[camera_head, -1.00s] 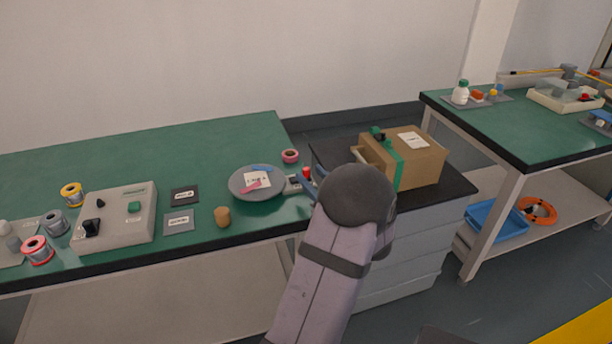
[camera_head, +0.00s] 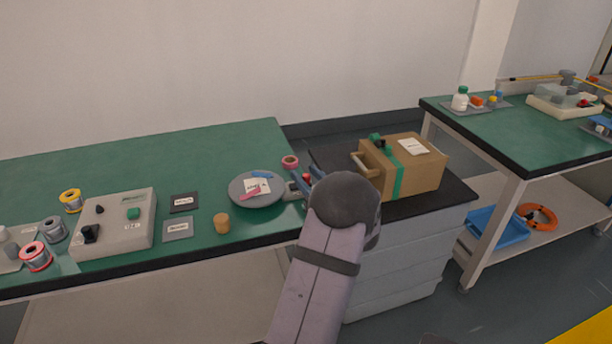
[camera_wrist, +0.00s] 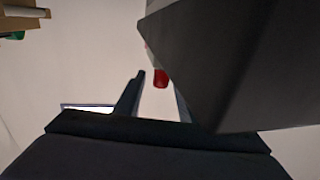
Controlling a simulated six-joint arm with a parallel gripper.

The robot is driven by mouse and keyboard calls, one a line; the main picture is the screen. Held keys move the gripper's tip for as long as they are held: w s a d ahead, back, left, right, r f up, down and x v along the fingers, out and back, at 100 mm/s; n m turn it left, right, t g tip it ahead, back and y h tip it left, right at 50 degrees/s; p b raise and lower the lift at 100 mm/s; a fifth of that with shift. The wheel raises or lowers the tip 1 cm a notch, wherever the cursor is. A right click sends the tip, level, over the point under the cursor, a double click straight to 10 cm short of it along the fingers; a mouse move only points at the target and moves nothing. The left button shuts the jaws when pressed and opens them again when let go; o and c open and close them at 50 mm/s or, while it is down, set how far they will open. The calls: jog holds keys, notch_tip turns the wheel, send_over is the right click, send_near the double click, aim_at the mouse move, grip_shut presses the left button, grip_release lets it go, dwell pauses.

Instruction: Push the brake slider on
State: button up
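A small grey block (camera_head: 292,189) sits at the right end of the green bench, beside the round grey disc (camera_head: 243,198). A small red knob (camera_head: 306,177) shows just right of it; I cannot tell clearly whether this is the brake slider. My gripper (camera_head: 306,186) is beside the block and knob, mostly hidden behind my arm in the head view. In the wrist view its two dark fingers (camera_wrist: 157,88) are apart, with a red piece (camera_wrist: 160,79) showing between them. A large dark grey shape covers the upper right and partly hides the right finger.
A brown box (camera_head: 420,172) with a green band stands on the dark cabinet top to the right. A grey control box (camera_head: 115,228) sits farther left.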

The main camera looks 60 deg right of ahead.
jog(key=shift+w+d, duration=0.1)
jog(key=shift+w, duration=0.15)
grip_shut()
jog(key=shift+w+a, duration=1.1)
grip_release()
jog(key=shift+s, duration=0.15)
